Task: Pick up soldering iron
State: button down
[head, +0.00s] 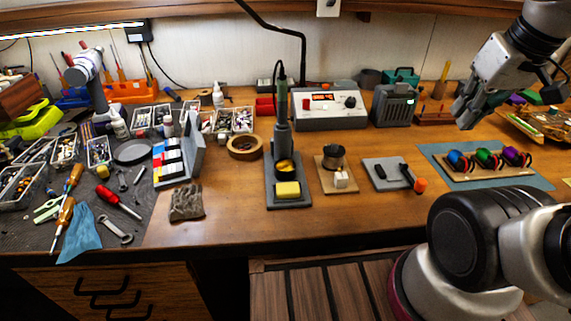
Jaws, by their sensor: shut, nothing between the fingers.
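A yellow sponge (287,189) lies on the front of the stand. My gripper (462,114) is at the upper right, above the bench and well to the right of the iron. It is shut and empty, with its fingers pointing down and to the left.
A soldering station (328,108) stands behind and right of the iron. A tape roll (245,147) and color-tabbed box (178,158) are to its left. A solder spool (334,156) is to its right. A blue mat (435,149) lies below my gripper. A lamp arm (303,58) curves behind.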

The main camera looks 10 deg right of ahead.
aim_at(282, 123)
jog(key=k+j, duration=0.8)
jog(key=k, duration=0.15)
